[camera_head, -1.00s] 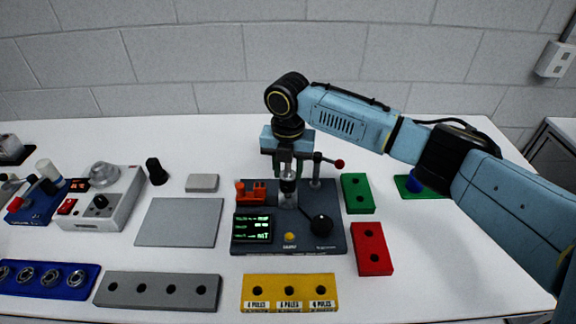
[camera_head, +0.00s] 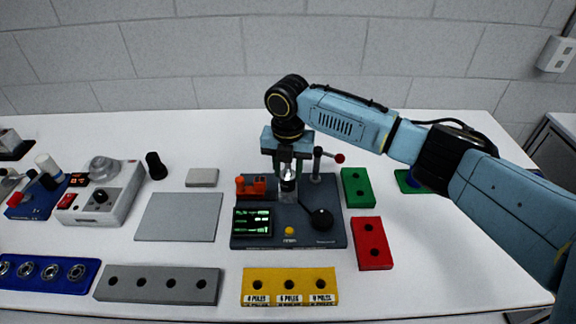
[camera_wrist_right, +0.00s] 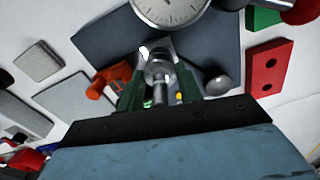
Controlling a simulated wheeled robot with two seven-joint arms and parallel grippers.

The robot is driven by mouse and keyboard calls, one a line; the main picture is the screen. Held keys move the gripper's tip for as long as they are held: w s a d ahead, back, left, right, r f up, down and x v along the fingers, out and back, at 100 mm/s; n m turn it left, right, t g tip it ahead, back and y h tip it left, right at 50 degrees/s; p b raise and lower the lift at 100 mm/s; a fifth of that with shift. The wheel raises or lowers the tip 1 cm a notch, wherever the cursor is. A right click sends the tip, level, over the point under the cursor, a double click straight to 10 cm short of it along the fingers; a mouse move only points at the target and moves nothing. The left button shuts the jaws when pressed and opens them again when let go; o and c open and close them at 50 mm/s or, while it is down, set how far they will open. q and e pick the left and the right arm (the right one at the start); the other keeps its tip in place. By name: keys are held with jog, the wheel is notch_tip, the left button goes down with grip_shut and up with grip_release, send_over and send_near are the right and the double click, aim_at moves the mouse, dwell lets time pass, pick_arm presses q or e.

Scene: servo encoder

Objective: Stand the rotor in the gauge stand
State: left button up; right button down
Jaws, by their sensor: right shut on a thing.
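The gauge stand (camera_head: 325,240) has a dark base with a lit display, an orange block, a yellow button and a black ball knob on a rod. My right gripper (camera_head: 287,172) points down over the middle of the stand and is shut on the rotor (camera_head: 288,184), a small shiny metal cylinder. The right wrist view shows the rotor (camera_wrist_right: 158,68) between the green fingers of my right gripper (camera_wrist_right: 160,78), with the dial gauge (camera_wrist_right: 172,10) beyond. Whether the rotor's lower end is seated in the stand is unclear. My left gripper is out of view.
A post with a red-tipped lever (camera_head: 338,158) rises close right of the gripper. Green (camera_head: 356,187) and red (camera_head: 372,243) blocks lie to the right. Yellow (camera_head: 262,286) and grey (camera_head: 160,273) hole blocks lie in front. A flat grey plate (camera_head: 180,217) lies left.

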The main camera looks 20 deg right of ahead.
jog(key=shift+f, duration=0.35)
jog(key=c, duration=0.6)
grip_release()
jog(key=shift+o, duration=0.2)
notch_tip(320, 180, up, 6)
jog(key=p, duration=0.7)
jog(key=shift+r, duration=0.25)
jog(key=shift+f, duration=0.1)
